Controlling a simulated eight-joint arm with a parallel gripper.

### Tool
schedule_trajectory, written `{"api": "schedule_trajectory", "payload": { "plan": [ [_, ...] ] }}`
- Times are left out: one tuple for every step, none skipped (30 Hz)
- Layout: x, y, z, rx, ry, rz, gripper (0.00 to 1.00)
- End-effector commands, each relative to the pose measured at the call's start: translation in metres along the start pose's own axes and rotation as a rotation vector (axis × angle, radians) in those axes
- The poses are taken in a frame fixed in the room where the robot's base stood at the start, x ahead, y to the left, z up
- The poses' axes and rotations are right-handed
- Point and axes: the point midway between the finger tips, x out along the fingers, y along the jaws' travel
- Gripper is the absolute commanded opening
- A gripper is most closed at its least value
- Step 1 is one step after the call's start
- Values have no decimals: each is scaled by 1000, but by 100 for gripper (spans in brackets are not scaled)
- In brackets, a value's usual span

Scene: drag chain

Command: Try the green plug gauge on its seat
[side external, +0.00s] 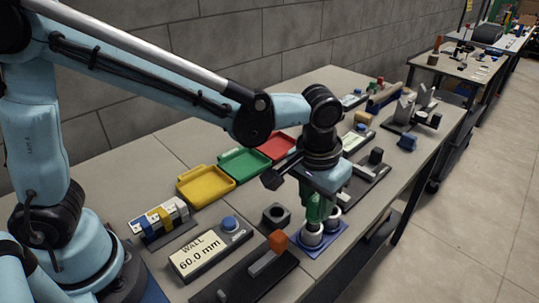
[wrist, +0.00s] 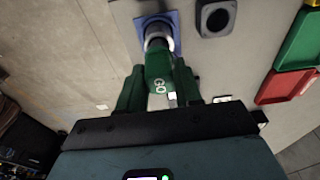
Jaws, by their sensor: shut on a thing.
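The green plug gauge (wrist: 158,68), marked GO, is between the fingers of my gripper (wrist: 160,85) in the wrist view. In the side view my gripper (side external: 316,192) points down and is shut on the gauge (side external: 314,210). The gauge's metal end meets or hangs just over a metal ring on a blue plate (side external: 322,239), which also shows in the wrist view (wrist: 175,18). I cannot tell whether the end is inside the ring. A second metal cylinder (side external: 333,215) stands beside it on the plate, partly hidden.
A dark block with a round hole (side external: 276,215) stands left of the plate. A gauge display reading WALL 60.0 mm (side external: 205,252) and a dark fixture with an orange block (side external: 277,242) are nearby. Yellow (side external: 205,187), green (side external: 244,164) and red (side external: 277,146) trays lie behind.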

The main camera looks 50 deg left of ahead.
Motion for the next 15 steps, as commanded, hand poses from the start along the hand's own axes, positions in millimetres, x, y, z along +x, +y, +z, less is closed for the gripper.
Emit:
{"api": "schedule_trajectory", "payload": {
  "plan": [
    [1, 0, 0, 0, 0, 0, 0],
    [2, 0, 0, 0, 0, 0, 0],
    [2, 0, 0, 0, 0, 0, 0],
    [3, 0, 0, 0, 0, 0, 0],
    [3, 0, 0, 0, 0, 0, 0],
    [4, 0, 0, 0, 0, 0, 0],
    [5, 0, 0, 0, 0, 0, 0],
    [5, 0, 0, 0, 0, 0, 0],
    [6, 0, 1, 0, 0, 0, 0],
    [6, 0, 1, 0, 0, 0, 0],
    [7, 0, 1, 0, 0, 0, 0],
    [8, 0, 1, 0, 0, 0, 0],
    [8, 0, 1, 0, 0, 0, 0],
    [9, 0, 1, 0, 0, 0, 0],
    [9, 0, 1, 0, 0, 0, 0]
  ]
}}
